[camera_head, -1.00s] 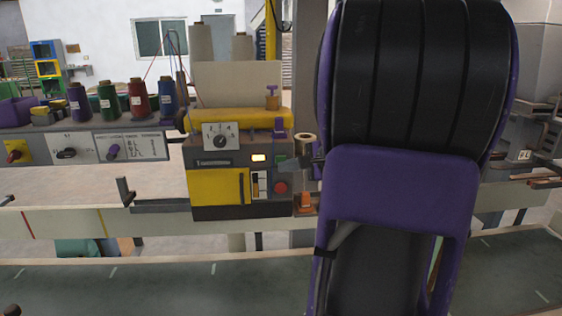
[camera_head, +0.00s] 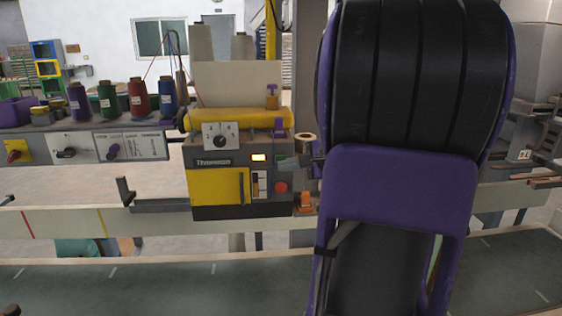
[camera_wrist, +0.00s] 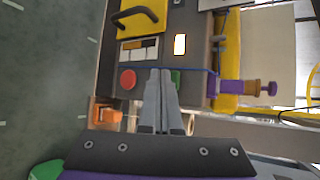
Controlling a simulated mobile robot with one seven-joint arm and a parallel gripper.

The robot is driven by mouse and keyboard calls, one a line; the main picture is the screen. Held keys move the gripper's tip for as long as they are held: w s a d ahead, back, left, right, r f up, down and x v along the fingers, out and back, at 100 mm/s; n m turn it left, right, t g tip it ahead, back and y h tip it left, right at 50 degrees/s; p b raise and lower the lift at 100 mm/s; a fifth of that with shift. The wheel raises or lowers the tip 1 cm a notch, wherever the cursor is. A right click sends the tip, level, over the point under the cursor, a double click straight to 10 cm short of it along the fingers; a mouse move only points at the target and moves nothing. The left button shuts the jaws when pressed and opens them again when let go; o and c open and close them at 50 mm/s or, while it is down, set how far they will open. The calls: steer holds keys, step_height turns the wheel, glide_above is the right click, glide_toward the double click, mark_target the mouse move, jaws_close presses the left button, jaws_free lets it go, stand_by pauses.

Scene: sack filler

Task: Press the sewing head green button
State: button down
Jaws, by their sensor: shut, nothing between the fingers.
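The sewing head (camera_head: 230,165) is a grey and yellow machine at the middle of the head view. Its green button (camera_head: 281,157) shows just above my fingertips, above the red button (camera_head: 281,187). My gripper (camera_head: 284,164) is shut and empty, reaching from the right across the front of the panel. In the wrist view my gripper (camera_wrist: 160,72) points at the panel, and the green button (camera_wrist: 176,77) shows just right of the fingertips, partly hidden by them. The red button (camera_wrist: 128,79) is left of them. I cannot tell whether the fingers touch the panel.
A small orange part (camera_head: 305,200) is below right of the panel. Several thread spools (camera_head: 138,99) stand at the left. A conveyor (camera_head: 150,285) runs along the front.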

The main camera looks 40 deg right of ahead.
steer(key=shift+w+d, duration=0.15)
steer(key=shift+w, duration=0.1)
steer(key=shift+w+d, duration=0.25)
steer(key=shift+w, duration=0.1)
stand_by(0.7)
stand_by(0.4)
steer(key=shift+s+a+b, duration=0.5)
steer(key=shift+s+b, duration=0.1)
steer(key=shift+s, duration=0.1)
steer(key=s+a, duration=0.1)
steer(key=s+b, duration=0.1)
steer(key=s, duration=0.1)
steer(key=s+a, duration=0.1)
steer(key=shift+s+a, duration=0.15)
steer(key=shift+a, duration=0.15)
stand_by(0.5)
